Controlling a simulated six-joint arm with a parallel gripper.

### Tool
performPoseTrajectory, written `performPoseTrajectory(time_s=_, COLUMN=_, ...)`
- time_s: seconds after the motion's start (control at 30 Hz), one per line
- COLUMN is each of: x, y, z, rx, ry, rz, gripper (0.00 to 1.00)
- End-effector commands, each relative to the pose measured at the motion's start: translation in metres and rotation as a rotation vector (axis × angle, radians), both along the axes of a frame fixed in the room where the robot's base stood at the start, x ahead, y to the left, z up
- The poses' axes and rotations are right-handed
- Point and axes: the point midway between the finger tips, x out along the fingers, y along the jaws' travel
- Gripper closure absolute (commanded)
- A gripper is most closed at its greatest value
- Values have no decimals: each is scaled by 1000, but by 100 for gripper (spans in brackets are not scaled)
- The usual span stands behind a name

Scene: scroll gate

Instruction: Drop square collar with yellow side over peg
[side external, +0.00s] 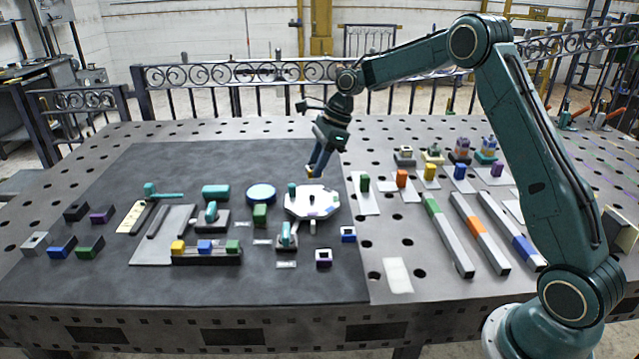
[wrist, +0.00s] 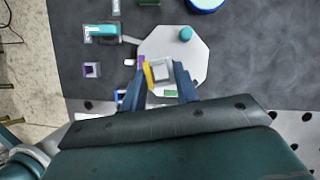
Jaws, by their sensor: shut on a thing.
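My gripper (side external: 313,172) is shut on a square collar (side external: 310,171). In the wrist view the collar (wrist: 162,72) is pale grey, and its yellow side (wrist: 149,75) faces left. The gripper (wrist: 166,76) has one finger on each side of it. The collar is held in the air above a white octagonal plate (side external: 312,208). A short teal peg-like post (side external: 292,188) stands at the plate's left in the side view. In the wrist view the post (wrist: 185,34) is beyond the collar and apart from it. Which post is the task's peg is not certain.
Two other square collars stand in front of the plate, one with a purple side (side external: 324,257), one with a blue side (side external: 348,234). A teal-topped fixture (side external: 287,236) and a green block (side external: 260,215) are close by. Coloured blocks and bars lie on the right.

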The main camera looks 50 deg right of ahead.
Motion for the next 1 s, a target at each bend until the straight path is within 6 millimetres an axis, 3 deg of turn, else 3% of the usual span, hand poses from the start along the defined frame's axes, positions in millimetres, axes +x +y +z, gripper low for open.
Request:
performPoseTrajectory(time_s=0.27, x=14, y=-7, z=-15, rx=0, ry=-2, rz=26, gripper=95)
performPoseTrajectory(time_s=0.67, x=15, y=-7, z=-19, rx=0, ry=-2, rz=27, gripper=95)
performPoseTrajectory(time_s=1.0, x=14, y=-7, z=-36, rx=1, ry=0, rz=27, gripper=95)
